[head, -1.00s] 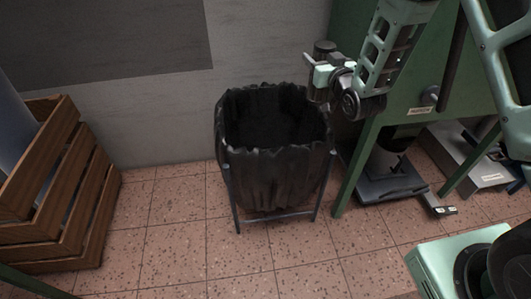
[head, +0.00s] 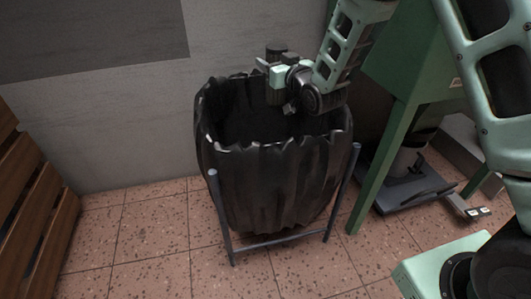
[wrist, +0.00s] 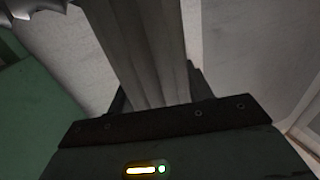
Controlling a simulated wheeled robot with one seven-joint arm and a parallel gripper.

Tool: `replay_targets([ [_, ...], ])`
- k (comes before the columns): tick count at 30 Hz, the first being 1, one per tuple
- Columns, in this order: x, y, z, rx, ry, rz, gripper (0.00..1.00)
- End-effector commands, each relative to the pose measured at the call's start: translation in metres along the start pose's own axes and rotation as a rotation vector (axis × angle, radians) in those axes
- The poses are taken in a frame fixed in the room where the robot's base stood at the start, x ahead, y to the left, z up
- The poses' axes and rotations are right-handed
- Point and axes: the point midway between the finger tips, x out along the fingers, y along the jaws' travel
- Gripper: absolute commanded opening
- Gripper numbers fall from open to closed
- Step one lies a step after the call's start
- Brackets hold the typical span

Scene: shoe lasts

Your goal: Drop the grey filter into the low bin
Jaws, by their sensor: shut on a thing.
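The grey filter (head: 276,48) is held upright in my gripper (head: 272,73). Its dark top shows above the jaws in the head view, and part of it shows below them. In the wrist view the filter (wrist: 150,55) is a pale grey, ribbed body rising from between the jaws. My gripper is shut on it. The low bin (head: 275,190) is a black bag hung on a metal frame with its mouth open. In the head view the gripper and filter overlap the back right of its mouth; their exact height above the rim is hard to tell.
A green machine (head: 412,75) with legs stands right of the bin. A wooden slatted crate (head: 35,215) is at the left. A grey wall (head: 120,130) rises behind the bin. The tiled floor (head: 140,240) between crate and bin is clear.

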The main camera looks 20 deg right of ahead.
Motion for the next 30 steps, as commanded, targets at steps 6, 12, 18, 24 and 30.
replay_targets([
  [6,0.0,0.0,0.016,0.0,0.0,0.0,0.2],
  [12,0.0,0.0,0.04,0.0,0.001,0.0,0.2],
  [18,0.0,0.0,0.057,0.0,0.001,0.0,0.2],
  [24,0.0,0.0,0.058,0.0,0.002,0.0,0.2],
  [30,0.0,0.0,0.058,0.0,0.002,0.0,0.73],
])
